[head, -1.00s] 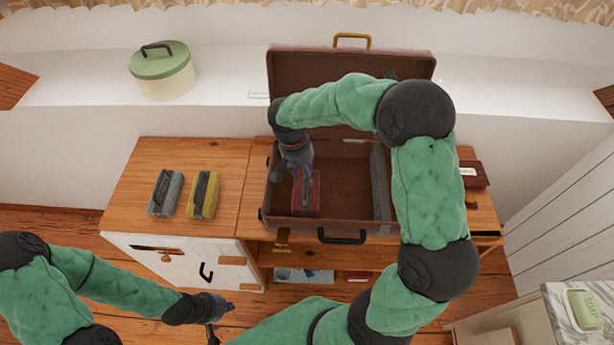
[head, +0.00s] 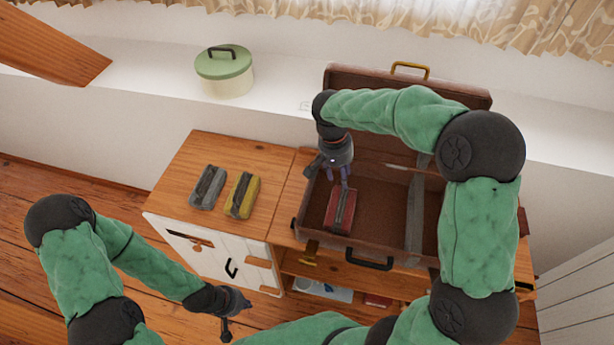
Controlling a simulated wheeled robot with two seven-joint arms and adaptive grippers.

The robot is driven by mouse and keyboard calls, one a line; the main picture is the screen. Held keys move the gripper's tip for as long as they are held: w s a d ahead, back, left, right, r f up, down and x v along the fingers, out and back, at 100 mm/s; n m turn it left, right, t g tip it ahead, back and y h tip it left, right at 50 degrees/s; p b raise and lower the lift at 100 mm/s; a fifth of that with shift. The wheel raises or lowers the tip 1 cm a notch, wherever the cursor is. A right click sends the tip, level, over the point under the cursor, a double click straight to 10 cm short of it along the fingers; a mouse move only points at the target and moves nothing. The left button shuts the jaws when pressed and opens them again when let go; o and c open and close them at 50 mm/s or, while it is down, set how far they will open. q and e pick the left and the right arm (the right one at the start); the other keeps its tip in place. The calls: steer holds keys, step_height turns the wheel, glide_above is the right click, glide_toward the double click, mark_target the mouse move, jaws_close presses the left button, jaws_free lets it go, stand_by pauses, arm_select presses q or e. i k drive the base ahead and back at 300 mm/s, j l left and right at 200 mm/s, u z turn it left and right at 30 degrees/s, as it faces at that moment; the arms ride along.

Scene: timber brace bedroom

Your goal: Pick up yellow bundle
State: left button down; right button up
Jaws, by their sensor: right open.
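The yellow bundle (head: 243,194) lies on the left part of the wooden cabinet top, just right of a grey bundle (head: 207,187). A red bundle (head: 340,210) lies inside the open brown suitcase (head: 385,222), at its left side. My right gripper (head: 341,180) is open and empty above the red bundle, over the suitcase's left part. It is apart from the yellow bundle, to its right. My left gripper (head: 236,316) hangs low in front of the cabinet, away from the bundles. Its fingers are too small to read.
The wooden cabinet top (head: 190,155) has free room around the two bundles. The suitcase lid stands open at the back. A green-lidded pot (head: 224,72) stands on the white ledge behind. My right arm covers the suitcase's right side.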

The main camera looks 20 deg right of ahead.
mark_target(239, 205)
steer(key=i+j+z, duration=0.15)
steer(key=j, duration=0.2)
steer(key=i+j+z, duration=0.1)
steer(key=j, duration=0.25)
steer(key=i+j+z, duration=0.15)
steer(key=j, duration=0.25)
steer(key=i+j+z, duration=0.1)
steer(key=j, duration=0.3)
